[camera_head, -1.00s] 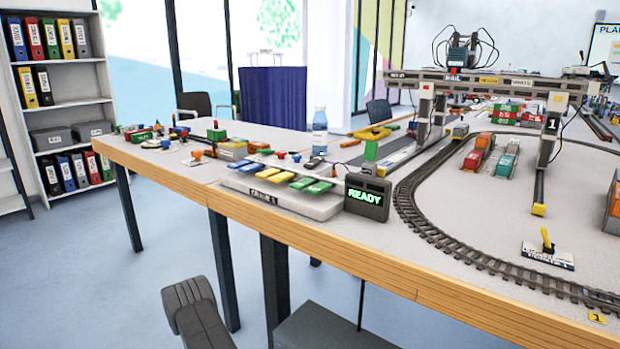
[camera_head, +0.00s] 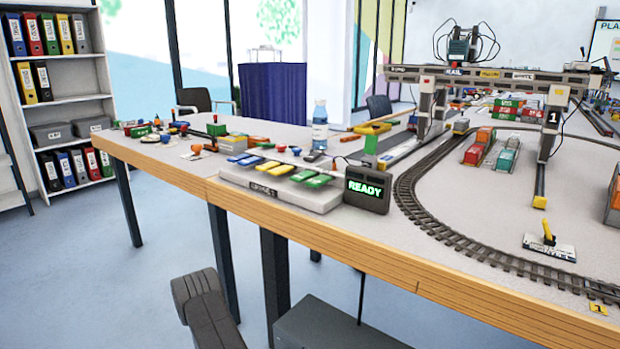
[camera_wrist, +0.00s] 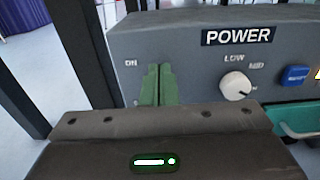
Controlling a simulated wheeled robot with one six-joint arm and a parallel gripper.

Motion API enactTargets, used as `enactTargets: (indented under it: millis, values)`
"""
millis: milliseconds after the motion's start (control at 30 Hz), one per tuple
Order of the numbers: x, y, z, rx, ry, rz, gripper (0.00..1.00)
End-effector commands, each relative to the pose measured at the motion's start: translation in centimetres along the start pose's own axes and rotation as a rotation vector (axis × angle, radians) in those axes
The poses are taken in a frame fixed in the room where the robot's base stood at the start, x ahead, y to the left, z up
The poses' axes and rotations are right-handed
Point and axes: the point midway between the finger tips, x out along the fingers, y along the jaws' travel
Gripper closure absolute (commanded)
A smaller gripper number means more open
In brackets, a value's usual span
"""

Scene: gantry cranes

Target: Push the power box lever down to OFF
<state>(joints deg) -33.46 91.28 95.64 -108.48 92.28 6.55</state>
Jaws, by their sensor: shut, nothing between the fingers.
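The grey power box (camera_wrist: 215,50) fills the upper wrist view, with a POWER label, an ON mark at its left and a white LOW/MID knob (camera_wrist: 236,86). In the head view, a grey box (camera_head: 322,328) stands low beneath the table edge at the bottom. My gripper (camera_wrist: 157,72) shows in the wrist view with its two greenish fingers shut side by side in front of the box face, just right of the ON mark. No lever can be made out apart from the fingers; it may be hidden behind them. Whether the fingers touch anything is unclear.
A blue button (camera_wrist: 294,75) and a teal handle (camera_wrist: 303,123) are at the box's right. Dark table legs (camera_head: 275,280) stand close to the box. The table (camera_head: 240,205) above carries crane models, tracks and a READY display (camera_head: 367,190). Open floor lies at the left.

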Motion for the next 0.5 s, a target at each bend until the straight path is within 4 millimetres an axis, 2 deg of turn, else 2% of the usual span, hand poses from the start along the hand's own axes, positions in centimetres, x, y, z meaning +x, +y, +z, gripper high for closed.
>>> enactTargets:
  millis: [500]
  values:
    - [0.0, 0.0, -2.4, 0.0, 0.002, -0.001, 1.0]
